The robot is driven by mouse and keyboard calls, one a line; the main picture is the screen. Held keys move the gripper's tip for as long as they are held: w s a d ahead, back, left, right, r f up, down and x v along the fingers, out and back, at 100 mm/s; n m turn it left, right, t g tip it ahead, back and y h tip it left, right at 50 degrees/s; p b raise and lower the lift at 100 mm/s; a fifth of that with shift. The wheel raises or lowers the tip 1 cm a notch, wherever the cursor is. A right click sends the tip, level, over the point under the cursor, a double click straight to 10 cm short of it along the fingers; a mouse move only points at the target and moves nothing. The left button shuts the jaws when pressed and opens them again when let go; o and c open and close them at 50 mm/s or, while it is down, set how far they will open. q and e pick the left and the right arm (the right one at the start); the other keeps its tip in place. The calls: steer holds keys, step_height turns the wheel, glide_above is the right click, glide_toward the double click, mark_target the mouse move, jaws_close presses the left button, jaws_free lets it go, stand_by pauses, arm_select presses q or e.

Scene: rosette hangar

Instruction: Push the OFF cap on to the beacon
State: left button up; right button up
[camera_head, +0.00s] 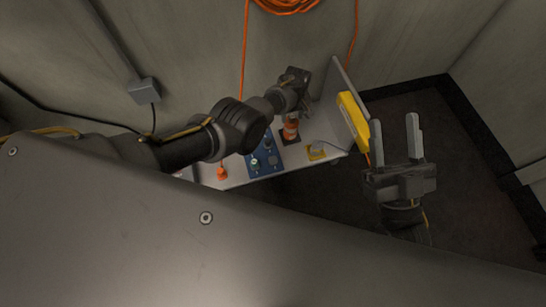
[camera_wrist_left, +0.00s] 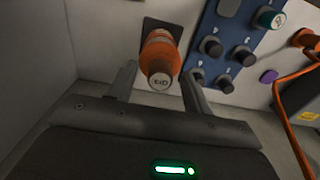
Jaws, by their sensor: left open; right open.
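The beacon (camera_head: 291,131), orange with a pale band, stands on a dark square plate on the bench. In the left wrist view the orange beacon (camera_wrist_left: 159,50) points toward the camera, with a grey round cap (camera_wrist_left: 160,80) bearing dark lettering at its near end. I cannot tell how firmly the cap sits. My left gripper (camera_wrist_left: 159,82) is open, one finger on each side of the beacon, with gaps visible. In the head view the left gripper (camera_head: 298,97) is just above the beacon. My right gripper (camera_head: 413,137) is open and empty, right of the bench.
A blue panel (camera_head: 263,157) with several knobs is beside the beacon. A yellow box (camera_head: 352,121) hangs on the bench's upright side panel (camera_head: 337,85). A small yellow item (camera_head: 316,151) and an orange item (camera_head: 222,173) are near the bench's front edge. Floor is clear at right.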

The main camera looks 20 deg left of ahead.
mark_target(292, 116)
arm_select(q)
step_height(292, 116, up, 9)
steer(key=p, duration=0.6)
steer(key=shift+r, duration=0.2)
steer(key=shift+r+p, duration=0.45)
steer(key=shift+r, duration=0.1)
steer(key=shift+f, duration=0.1)
